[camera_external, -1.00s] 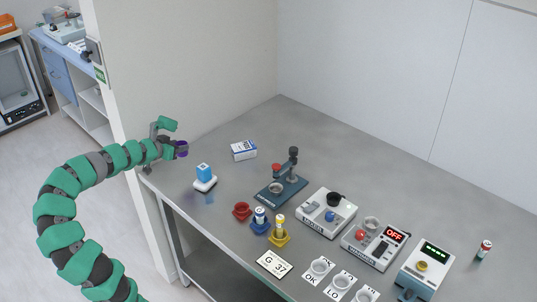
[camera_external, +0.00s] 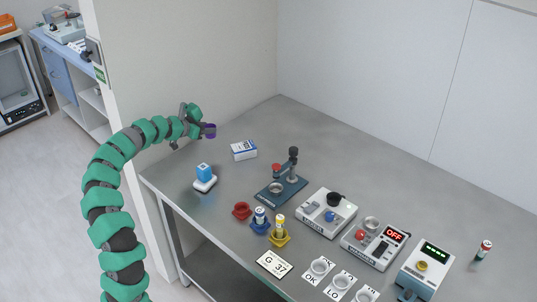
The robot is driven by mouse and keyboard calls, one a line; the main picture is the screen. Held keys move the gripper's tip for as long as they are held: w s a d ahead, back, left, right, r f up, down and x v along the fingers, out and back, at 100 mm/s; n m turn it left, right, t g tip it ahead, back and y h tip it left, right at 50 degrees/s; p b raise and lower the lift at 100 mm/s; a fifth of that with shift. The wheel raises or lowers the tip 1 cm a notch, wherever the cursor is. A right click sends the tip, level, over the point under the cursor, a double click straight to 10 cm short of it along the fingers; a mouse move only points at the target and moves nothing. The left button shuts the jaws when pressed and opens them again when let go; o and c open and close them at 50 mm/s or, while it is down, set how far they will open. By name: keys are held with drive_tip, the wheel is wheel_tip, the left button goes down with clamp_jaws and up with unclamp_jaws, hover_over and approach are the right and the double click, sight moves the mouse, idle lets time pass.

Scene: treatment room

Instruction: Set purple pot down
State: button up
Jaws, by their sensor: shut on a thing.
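The small purple pot (camera_external: 209,131) is at the end of my arm in the external view. My gripper (camera_external: 202,128) is shut on it and holds it above the far left part of the grey table (camera_external: 225,184). The pot is small in view and partly hidden by the gripper. It is apart from the things on the table. The blue-topped white block (camera_external: 204,178) stands below it, and the white and blue box (camera_external: 243,150) lies to its right and lower.
A dark blue press (camera_external: 281,187) stands mid-table. Red (camera_external: 242,210), blue (camera_external: 260,220) and yellow (camera_external: 279,235) holders stand near the front edge. Instrument boxes (camera_external: 327,213), labelled cups (camera_external: 320,267) and a small vial (camera_external: 484,248) are to the right. The back of the table is clear.

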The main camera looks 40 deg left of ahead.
wheel_tip(320, 180, down, 9)
drive_tip(key=shift+r+b, duration=0.1)
drive_tip(key=shift+b, duration=1.05)
drive_tip(key=shift+f, duration=0.2)
drive_tip(key=o, duration=0.9)
drive_tip(key=shift+r, duration=0.1)
drive_tip(key=shift+r, duration=0.15)
drive_tip(key=p+v, duration=0.3)
drive_tip(key=v, duration=0.9)
